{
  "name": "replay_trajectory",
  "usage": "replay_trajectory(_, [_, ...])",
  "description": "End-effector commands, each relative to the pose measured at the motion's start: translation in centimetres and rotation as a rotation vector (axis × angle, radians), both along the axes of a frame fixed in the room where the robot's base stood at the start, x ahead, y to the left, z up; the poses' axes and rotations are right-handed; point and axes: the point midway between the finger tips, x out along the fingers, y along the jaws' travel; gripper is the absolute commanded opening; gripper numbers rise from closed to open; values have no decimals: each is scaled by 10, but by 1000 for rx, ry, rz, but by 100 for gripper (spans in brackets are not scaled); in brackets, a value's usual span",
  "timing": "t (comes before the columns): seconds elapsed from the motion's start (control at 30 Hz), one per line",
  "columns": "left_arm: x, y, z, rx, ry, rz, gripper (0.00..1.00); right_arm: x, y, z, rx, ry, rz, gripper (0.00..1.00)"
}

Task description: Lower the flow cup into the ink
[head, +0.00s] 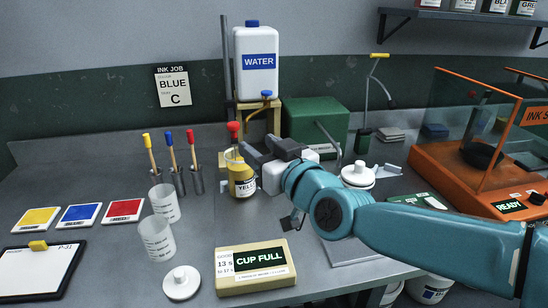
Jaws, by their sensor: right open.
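The ink can (241,181), with a yellow label, stands on the bench at the middle. A red knob (233,127) on a thin stem stands over the can's mouth; it looks like the handle of the flow cup, whose body I cannot make out. My right gripper (258,158) is open, just right of the can and below the knob. Its fingers point left, and I cannot tell whether they touch anything. My left gripper is out of view. The box reading "CUP FULL" (257,268) lies in front.
A white WATER jug (258,75) stands behind the can. Two clear beakers (157,240) and several brushes in holders (176,165) stand left. A white lid (181,283) lies in front. An orange-framed case (468,160) is at right. My arm covers the right front.

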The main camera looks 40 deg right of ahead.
Motion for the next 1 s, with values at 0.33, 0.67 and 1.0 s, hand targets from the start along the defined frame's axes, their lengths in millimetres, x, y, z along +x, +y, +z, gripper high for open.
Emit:
replay_trajectory(0.33, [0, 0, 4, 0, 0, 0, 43, -43, 7, 0, 0, 0, 0, 50])
replay_trajectory(0.67, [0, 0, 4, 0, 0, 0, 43, -44, 7, 0, 0, 0, 0, 50])
replay_trajectory(1.0, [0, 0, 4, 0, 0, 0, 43, -44, 7, 0, 0, 0, 0, 50])
